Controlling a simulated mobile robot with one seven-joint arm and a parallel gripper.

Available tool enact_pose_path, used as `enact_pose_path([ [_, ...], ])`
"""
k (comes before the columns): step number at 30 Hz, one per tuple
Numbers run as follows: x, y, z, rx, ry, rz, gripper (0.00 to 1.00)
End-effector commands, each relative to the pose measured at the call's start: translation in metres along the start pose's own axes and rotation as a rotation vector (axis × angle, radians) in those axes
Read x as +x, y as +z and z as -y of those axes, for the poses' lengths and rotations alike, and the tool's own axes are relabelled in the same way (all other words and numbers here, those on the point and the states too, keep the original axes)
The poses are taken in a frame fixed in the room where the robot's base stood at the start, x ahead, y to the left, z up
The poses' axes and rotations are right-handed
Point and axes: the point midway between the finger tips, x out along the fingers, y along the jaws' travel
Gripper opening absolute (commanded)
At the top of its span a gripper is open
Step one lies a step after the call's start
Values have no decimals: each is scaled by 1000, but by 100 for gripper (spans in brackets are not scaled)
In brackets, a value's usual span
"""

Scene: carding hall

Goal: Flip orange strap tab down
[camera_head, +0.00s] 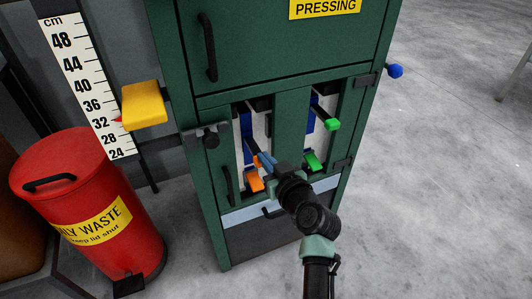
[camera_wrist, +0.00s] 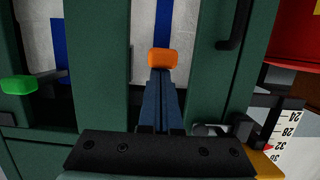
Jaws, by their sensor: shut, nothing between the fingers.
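An orange strap tab (camera_head: 255,181) shows low in the left opening of the green cabinet, just below and left of my fingertips. A smaller orange piece shows above it, partly hidden by my gripper. In the wrist view an orange tab (camera_wrist: 162,58) sits directly at the ends of my fingers. My gripper (camera_head: 261,161) is shut and empty, its blue-grey fingers together; they also show in the wrist view (camera_wrist: 160,76). I cannot tell whether the fingertips touch the tab. A blue strap (camera_head: 247,130) hangs in the same opening.
Green tabs (camera_head: 333,125) stand in the right opening, close to my wrist. The green cabinet frame (camera_head: 291,115) borders both openings. A yellow block (camera_head: 144,103), a height scale (camera_head: 84,80) and a red bin (camera_head: 80,205) stand left. Floor at right is clear.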

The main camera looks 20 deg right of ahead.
Motion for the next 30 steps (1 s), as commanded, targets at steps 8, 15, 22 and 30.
enact_pose_path([
  [8,11,45,0,1,0,1,0],
  [15,12,50,0,1,-1,2,0],
  [22,12,49,0,1,-1,3,0],
  [30,12,26,5,-1,-2,0,0],
])
